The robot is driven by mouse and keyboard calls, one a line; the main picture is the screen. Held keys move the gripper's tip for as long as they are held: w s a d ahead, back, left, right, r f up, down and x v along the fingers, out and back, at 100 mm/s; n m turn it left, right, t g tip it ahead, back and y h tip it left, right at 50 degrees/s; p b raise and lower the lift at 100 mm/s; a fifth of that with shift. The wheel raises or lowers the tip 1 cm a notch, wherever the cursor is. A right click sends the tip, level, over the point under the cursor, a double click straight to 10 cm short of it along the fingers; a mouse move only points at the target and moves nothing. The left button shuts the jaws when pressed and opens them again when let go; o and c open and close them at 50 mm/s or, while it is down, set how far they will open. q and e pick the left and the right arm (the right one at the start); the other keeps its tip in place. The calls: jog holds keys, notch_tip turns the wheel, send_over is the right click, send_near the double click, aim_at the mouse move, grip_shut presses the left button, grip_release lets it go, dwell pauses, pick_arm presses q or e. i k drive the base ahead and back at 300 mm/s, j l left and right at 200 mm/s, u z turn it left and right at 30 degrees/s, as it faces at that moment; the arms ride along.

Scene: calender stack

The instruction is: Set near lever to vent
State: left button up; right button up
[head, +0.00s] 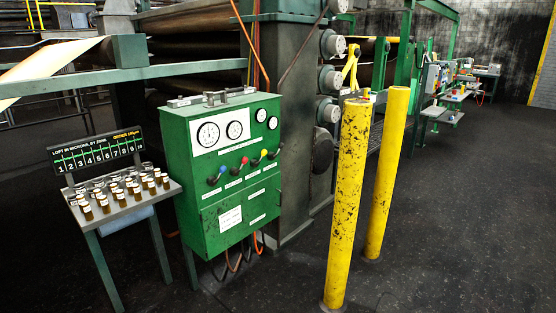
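A green control cabinet (225,212) stands left of centre on dark legs. Its front has several round gauges across the top and a row of small levers below them. The leftmost lever has a blue knob (220,170). To its right are a lever with a red knob (244,161) and one with a yellow knob (264,153). A dark lever part (275,153) shows near the right end of the row. White labels sit under the levers, too small to read, so I cannot tell which position is vent. Neither of my grippers is in view.
Two yellow posts (348,205) stand right of the cabinet. A small table (128,211) with several brown vials and a black number board (98,152) stands to its left. Large machine rollers are behind. Dark floor (460,230) is clear at right; hoses hang below the cabinet.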

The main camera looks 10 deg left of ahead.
aim_at(222, 169)
jog(key=i, duration=0.8)
jog(key=i+u, duration=0.15)
jog(key=i, duration=0.6)
jog(key=i+l, duration=0.2)
jog(key=i, duration=0.55)
jog(key=i+j+u, duration=0.05)
